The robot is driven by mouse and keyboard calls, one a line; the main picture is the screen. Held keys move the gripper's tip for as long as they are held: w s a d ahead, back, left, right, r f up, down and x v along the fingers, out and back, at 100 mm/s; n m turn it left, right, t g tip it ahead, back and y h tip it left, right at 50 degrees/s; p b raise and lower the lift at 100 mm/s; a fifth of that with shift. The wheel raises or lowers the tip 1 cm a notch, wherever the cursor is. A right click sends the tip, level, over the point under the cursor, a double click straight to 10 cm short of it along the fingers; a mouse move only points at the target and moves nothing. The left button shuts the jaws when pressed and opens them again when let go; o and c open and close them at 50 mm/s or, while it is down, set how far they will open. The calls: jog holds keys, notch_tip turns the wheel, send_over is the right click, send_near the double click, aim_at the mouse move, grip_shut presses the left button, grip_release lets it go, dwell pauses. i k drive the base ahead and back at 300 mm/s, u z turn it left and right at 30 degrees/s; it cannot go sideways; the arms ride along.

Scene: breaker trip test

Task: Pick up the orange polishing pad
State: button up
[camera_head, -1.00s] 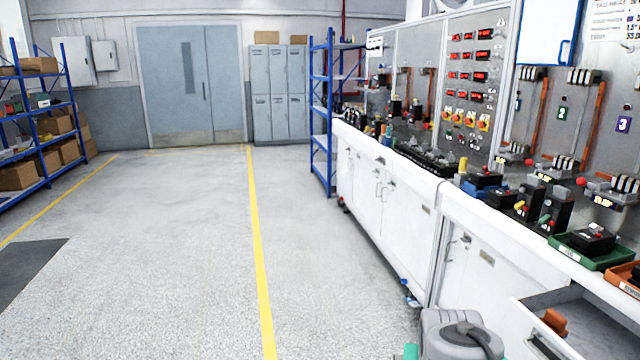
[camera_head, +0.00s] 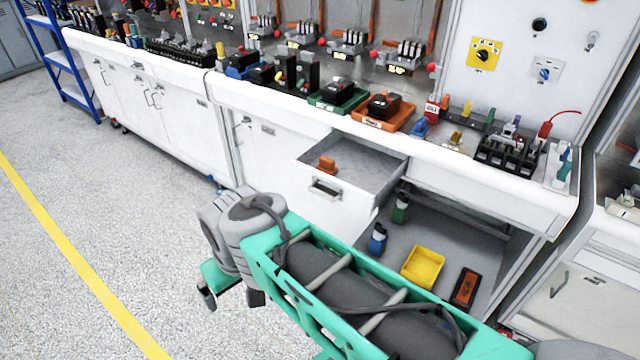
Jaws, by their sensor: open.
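A small orange block (camera_head: 327,165) lies in the open drawer, toward its front left; it may be the orange polishing pad. An orange and black flat piece (camera_head: 465,288) lies on the floor of the open cabinet below; I cannot tell for certain which is the pad. My gripper (camera_head: 231,298) shows at lower left, open and empty, over the floor in the picture, left of the drawer front and apart from both orange things. My teal and grey arm crosses the lower middle.
The open drawer (camera_head: 324,187) sticks out from the white bench (camera_head: 262,100). The open cabinet below holds a yellow tray (camera_head: 423,267), a blue bottle (camera_head: 377,240) and a green bottle (camera_head: 400,208). Green (camera_head: 338,104) and orange trays (camera_head: 387,124) stand on the bench. The floor at left is clear.

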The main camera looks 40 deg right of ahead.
aim_at(327, 165)
jog(key=z, duration=2.1)
jog(key=i, duration=0.3)
jog(key=u, duration=1.3)
jog(key=i, duration=0.9)
jog(key=u, duration=1.05)
